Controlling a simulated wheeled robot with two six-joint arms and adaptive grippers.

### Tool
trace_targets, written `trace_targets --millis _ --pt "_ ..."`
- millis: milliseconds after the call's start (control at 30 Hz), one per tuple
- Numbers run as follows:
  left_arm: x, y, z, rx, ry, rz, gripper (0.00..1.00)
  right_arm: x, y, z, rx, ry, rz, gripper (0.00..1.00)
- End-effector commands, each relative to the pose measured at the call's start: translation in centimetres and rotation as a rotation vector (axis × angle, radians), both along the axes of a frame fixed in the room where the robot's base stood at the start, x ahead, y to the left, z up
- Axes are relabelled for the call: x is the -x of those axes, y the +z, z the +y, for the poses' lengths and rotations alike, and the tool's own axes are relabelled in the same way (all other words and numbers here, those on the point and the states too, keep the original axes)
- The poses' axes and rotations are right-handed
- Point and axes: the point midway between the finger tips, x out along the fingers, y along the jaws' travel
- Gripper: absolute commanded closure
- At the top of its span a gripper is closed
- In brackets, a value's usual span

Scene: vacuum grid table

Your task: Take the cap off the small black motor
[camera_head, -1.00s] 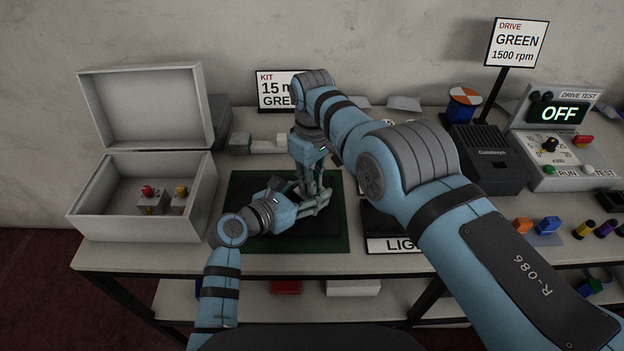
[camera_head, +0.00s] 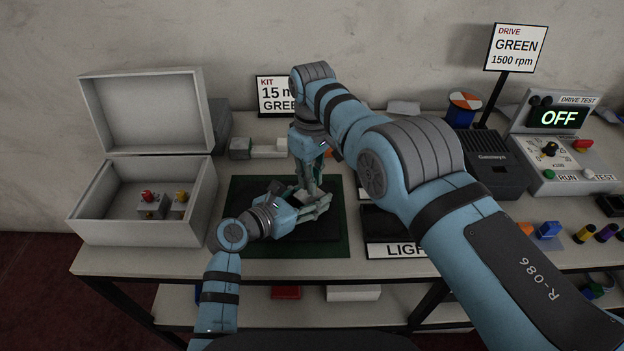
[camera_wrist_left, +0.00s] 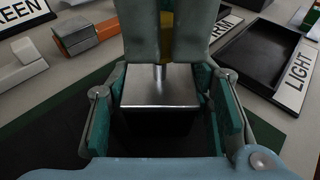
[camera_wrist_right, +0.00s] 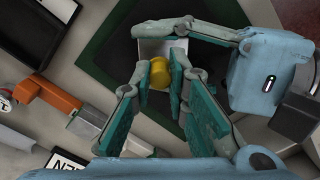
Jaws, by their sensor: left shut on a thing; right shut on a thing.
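The small black motor (camera_wrist_left: 158,90) has a silver top, a black body and a thin shaft. It stands upright between the fingers of my left gripper (camera_head: 320,207), which is shut on it. In the right wrist view its silver top (camera_wrist_right: 150,46) shows behind the cap. The yellow cap (camera_wrist_right: 160,75) is pinched between the fingers of my right gripper (camera_wrist_right: 162,76), straight above the motor. In the left wrist view the right fingers mostly hide the cap (camera_wrist_left: 167,28), and bare shaft shows below it. I cannot tell whether cap and shaft still touch.
A dark mat (camera_head: 240,228) on green lies under the grippers. An open white box (camera_head: 92,212) with small motors stands left. A black tray labelled LIGHT (camera_wrist_left: 262,50) lies right of the mat. The drive tester (camera_head: 572,178) stands at the far right.

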Motion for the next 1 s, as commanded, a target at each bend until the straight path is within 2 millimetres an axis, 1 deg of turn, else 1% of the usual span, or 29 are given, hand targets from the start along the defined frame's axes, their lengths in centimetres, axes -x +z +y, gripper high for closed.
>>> trace_targets --millis 267,367,533,600,733,767,800,867,900,1000 --pt "0.0 0.0 0.0 0.001 0.0 -0.001 1.0 0.0 0.1 0.0 -0.001 0.0 -0.001 1.0" --pt "0.0 0.0 0.0 0.001 0.0 -0.001 1.0 -0.1 1.2 0.0 -0.001 0.0 -0.002 1.0" --pt "0.0 0.0 0.0 0.001 0.0 -0.001 1.0 -0.1 3.8 0.0 0.001 0.0 -0.002 1.0" --pt "0.0 0.0 0.0 0.001 0.0 -0.001 1.0 0.0 4.1 0.0 0.0 0.0 0.0 1.0" --pt "0.0 0.0 0.0 0.001 0.0 -0.001 1.0 0.0 4.1 0.0 0.0 0.0 0.0 1.0" --pt "0.0 0.0 0.0 0.001 0.0 -0.001 0.49 0.0 4.1 0.0 0.0 0.0 0.0 1.0" --pt "0.0 0.0 0.0 0.001 0.0 -0.001 0.43 0.0 4.0 0.0 0.0 0.0 0.0 1.0" --pt "0.0 0.0 0.0 0.001 0.0 -0.001 0.33 0.0 4.0 0.0 0.0 0.0 0.0 1.0" --pt "0.0 0.0 0.0 0.0 0.0 0.0 0.3 0.0 4.0 0.0 0.0 0.0 0.0 1.0" --pt "0.0 0.0 0.0 0.0 0.0 0.0 0.3 0.0 4.0 0.0 0.0 0.0 0.0 1.0"
